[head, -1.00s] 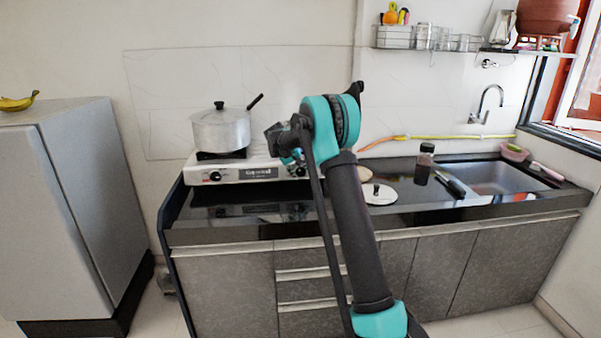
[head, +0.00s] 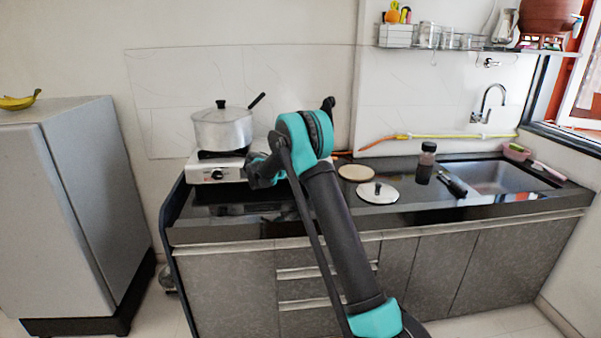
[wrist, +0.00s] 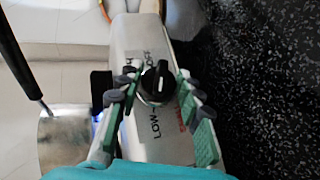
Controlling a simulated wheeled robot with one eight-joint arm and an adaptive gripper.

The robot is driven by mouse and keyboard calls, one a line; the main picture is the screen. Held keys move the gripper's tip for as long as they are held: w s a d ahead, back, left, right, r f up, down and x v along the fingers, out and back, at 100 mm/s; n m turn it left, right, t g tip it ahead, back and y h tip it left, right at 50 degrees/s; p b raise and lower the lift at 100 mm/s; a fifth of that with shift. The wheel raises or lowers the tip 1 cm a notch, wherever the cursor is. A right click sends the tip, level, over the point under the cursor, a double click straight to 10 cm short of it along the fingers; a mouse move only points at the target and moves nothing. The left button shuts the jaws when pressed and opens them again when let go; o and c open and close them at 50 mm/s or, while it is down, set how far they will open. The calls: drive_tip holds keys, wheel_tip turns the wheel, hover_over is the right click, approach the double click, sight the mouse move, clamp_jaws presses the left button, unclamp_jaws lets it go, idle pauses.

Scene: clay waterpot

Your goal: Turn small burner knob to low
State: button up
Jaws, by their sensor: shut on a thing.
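The small burner knob (wrist: 158,85) is black with a white mark near its upper edge in the wrist view. It is on the pale front panel of the stove, with a LOW label below it and another label above. My gripper (wrist: 160,78) has its green-padded fingers on either side of the knob and is shut on it. In the head view, my gripper (head: 262,170) is at the right part of the white gas stove (head: 205,168). My arm hides this knob there. The other knob (head: 217,175) shows at the stove's left.
A lidded silver pot (head: 222,130) stands on the left burner, its handle pointing up right. A blue glow (wrist: 97,117) shows beside the panel. A white lid (head: 378,193), a wooden disc (head: 356,172) and a dark bottle (head: 426,163) are on the counter to the right.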

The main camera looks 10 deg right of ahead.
idle(0.5)
drive_tip(key=o, duration=1.2)
drive_tip(key=v, duration=1.2)
drive_tip(key=shift+f, duration=0.15)
drive_tip(key=s+d+f+m+g+y, duration=0.1)
drive_tip(key=s+d+g+y, duration=0.15)
drive_tip(key=s+d, duration=0.65)
drive_tip(key=s+d+f+m+g+y, duration=0.1)
drive_tip(key=s+d+f+m+y, duration=0.15)
drive_tip(key=s+d, duration=0.75)
drive_tip(key=s+a+f+m+y, duration=0.1)
drive_tip(key=s+f+y, duration=0.1)
drive_tip(key=s, duration=0.8)
drive_tip(key=s+a+f+y, duration=0.2)
drive_tip(key=s+f, duration=0.1)
drive_tip(key=s, duration=0.7)
drive_tip(key=s+a+f+m+y, duration=0.1)
drive_tip(key=s+f+y, duration=0.1)
drive_tip(key=s, duration=0.8)
drive_tip(key=shift+s+a+f+m+t, duration=0.3)
drive_tip(key=shift+a+f+m, duration=0.1)
drive_tip(key=shift+f, duration=0.35)
